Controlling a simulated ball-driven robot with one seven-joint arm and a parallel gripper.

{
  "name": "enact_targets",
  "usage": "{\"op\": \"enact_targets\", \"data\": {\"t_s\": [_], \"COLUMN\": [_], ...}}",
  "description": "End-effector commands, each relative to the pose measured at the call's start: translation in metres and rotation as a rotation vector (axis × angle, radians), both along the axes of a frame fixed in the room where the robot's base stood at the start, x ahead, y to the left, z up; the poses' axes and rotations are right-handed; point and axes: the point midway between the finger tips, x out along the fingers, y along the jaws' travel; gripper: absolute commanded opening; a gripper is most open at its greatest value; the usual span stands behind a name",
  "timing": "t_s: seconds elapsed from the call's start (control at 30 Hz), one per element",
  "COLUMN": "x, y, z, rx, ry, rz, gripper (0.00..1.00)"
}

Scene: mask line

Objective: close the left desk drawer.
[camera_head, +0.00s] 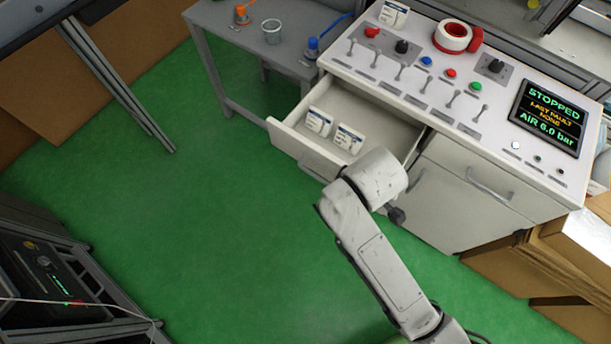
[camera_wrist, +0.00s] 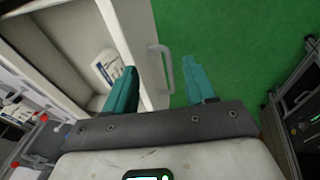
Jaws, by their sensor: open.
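The left desk drawer (camera_head: 292,135) is pulled out from the white control desk (camera_head: 435,165), with two small white boxes (camera_head: 319,121) (camera_head: 348,139) lying inside. In the wrist view the drawer's front panel (camera_wrist: 130,35) shows with its grey bar handle (camera_wrist: 168,68). My gripper (camera_wrist: 161,74) is open and empty, its teal fingers either side of the handle in the picture. The left finger overlaps the drawer's inside and front panel; the right one is over the green floor. I cannot tell whether either touches. In the head view my arm hides the gripper and part of the drawer front.
A grey side table (camera_head: 255,45) with a glass (camera_head: 271,31) stands left of the desk. A closed cabinet front (camera_head: 465,190) is right of the drawer. Cardboard (camera_head: 530,262) lies at the right. Dark equipment (camera_head: 50,270) stands lower left. Green floor (camera_head: 190,210) is clear between.

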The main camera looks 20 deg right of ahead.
Motion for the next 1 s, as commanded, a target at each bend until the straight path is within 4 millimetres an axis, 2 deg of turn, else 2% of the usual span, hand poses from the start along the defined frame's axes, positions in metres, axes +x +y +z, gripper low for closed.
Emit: {"op": "enact_targets", "data": {"t_s": [0.03, 0.13, 0.3, 0.4, 0.5, 0.57, 0.7, 0.87, 1.0], "x": [0.011, 0.024, 0.038, 0.041, 0.042, 0.042, 0.044, 0.051, 0.061], "y": [0.02, 0.054, 0.114, 0.142, 0.159, 0.165, 0.165, 0.151, 0.133], "z": [-0.008, -0.02, -0.026, -0.022, -0.018, -0.016, -0.019, -0.035, -0.054], "rx": [-0.081, -0.278, -0.625, -0.789, -0.897, -0.935, -0.961, -0.958, -0.956], "ry": [0.04, 0.142, 0.325, 0.412, 0.473, 0.495, 0.514, 0.515, 0.517], "rz": [0.142, 0.444, 0.927, 1.123, 1.241, 1.28, 1.307, 1.305, 1.302], "gripper": [0.5, 0.41, 0.24, 0.15, 0.05, 0.0, 0.0, 0.0, 0.0]}}
